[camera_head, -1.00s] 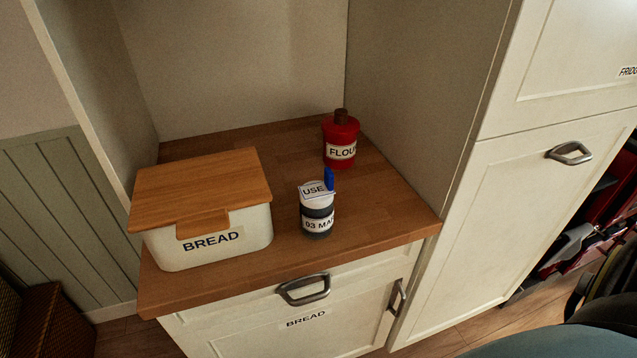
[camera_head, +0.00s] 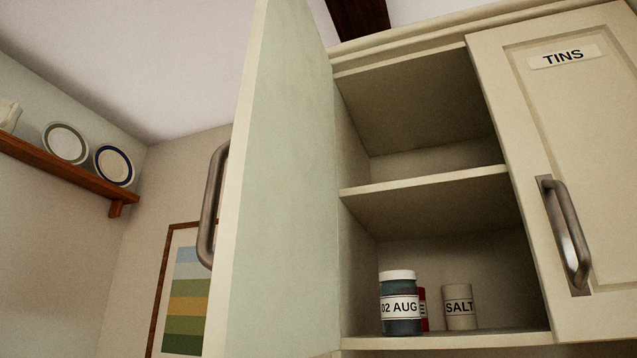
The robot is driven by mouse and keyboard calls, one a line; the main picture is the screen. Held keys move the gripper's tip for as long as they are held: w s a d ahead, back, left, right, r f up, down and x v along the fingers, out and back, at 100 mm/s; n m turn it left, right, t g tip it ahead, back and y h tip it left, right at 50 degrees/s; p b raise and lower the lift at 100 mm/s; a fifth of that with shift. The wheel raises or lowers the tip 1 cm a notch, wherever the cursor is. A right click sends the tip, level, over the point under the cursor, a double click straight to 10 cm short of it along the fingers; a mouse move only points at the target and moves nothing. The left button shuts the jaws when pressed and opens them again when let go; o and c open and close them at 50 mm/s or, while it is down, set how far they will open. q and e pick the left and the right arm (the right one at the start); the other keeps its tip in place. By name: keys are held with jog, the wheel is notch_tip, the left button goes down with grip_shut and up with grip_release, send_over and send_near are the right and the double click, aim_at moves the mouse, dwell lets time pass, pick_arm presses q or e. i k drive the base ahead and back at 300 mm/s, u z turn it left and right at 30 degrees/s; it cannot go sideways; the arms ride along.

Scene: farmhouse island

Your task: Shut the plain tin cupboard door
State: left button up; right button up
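The cupboard's left door (camera_head: 285,190) stands wide open, swung out toward me. It bears no label on the face I see, and its metal handle (camera_head: 212,205) is on the far left side of its edge. The right door (camera_head: 545,120), labelled TINS, is shut and has a vertical metal handle (camera_head: 567,235). The open half of the cupboard shows an empty middle shelf (camera_head: 425,180). Neither of my grippers is in view.
On the cupboard's bottom shelf stand a jar labelled 02 AUG (camera_head: 400,305), a white SALT pot (camera_head: 459,306) and a partly hidden red item (camera_head: 423,309). A wooden wall shelf (camera_head: 70,170) with plates and a framed striped picture (camera_head: 182,290) are at left.

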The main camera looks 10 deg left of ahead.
aim_at(273, 293)
jog(key=z, duration=2.55)
jog(key=k, duration=1.35)
jog(key=u, duration=1.7)
jog(key=i, duration=0.5)
jog(key=z, duration=0.05)
